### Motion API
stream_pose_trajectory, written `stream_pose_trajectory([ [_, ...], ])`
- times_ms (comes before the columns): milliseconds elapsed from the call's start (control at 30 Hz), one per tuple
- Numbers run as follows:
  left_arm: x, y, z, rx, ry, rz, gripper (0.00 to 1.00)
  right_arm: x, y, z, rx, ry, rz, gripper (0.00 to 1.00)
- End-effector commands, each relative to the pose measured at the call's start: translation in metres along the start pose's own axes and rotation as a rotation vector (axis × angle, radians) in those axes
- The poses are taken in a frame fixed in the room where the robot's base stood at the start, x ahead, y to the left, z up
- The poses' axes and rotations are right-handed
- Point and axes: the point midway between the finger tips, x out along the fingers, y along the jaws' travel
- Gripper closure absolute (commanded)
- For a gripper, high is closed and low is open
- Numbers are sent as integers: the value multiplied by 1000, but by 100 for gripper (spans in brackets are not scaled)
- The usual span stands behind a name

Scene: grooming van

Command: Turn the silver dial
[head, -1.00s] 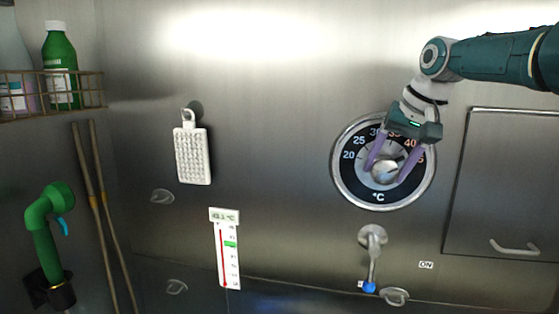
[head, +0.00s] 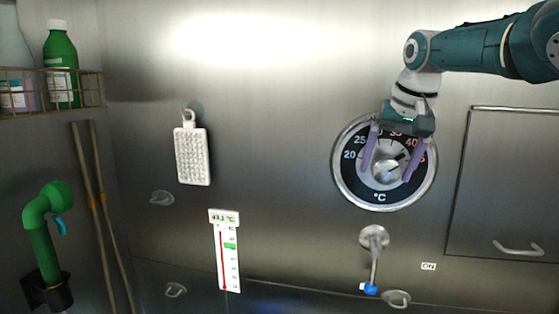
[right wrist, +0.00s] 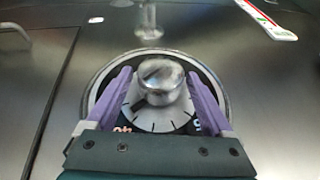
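The silver dial (head: 386,172) is a round metal knob at the centre of a black temperature face (head: 378,197) numbered in °C, on the steel wall. Its dark pointer mark points up and right, near the 40 side. My right gripper (head: 389,172) is in front of the face, its purple fingers spread on either side of the knob. In the right wrist view the knob (right wrist: 160,82) stands between the fingers, with gaps on both sides. A wall thermometer (head: 226,256) has a red column reaching above its green marker; its small readout looks like about 43 °C. My left gripper is out of view.
Below the dial a lever with a blue tip (head: 370,288) sticks out beside an ON label (head: 428,266). A panel with a handle (head: 517,249) is at right. A white brush (head: 193,156) hangs left; a green sprayer (head: 44,230) is far left.

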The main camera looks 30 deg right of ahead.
Motion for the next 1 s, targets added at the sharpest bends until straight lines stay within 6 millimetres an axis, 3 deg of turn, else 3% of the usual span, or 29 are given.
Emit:
stream_pose_trajectory([
  [567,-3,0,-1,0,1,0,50,-10,-1,-1,-2,-3,-4,4],
  [733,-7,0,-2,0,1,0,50,-26,0,-1,-5,2,0,4],
  [1000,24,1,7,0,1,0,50,-70,0,1,-1,5,-5,4],
])
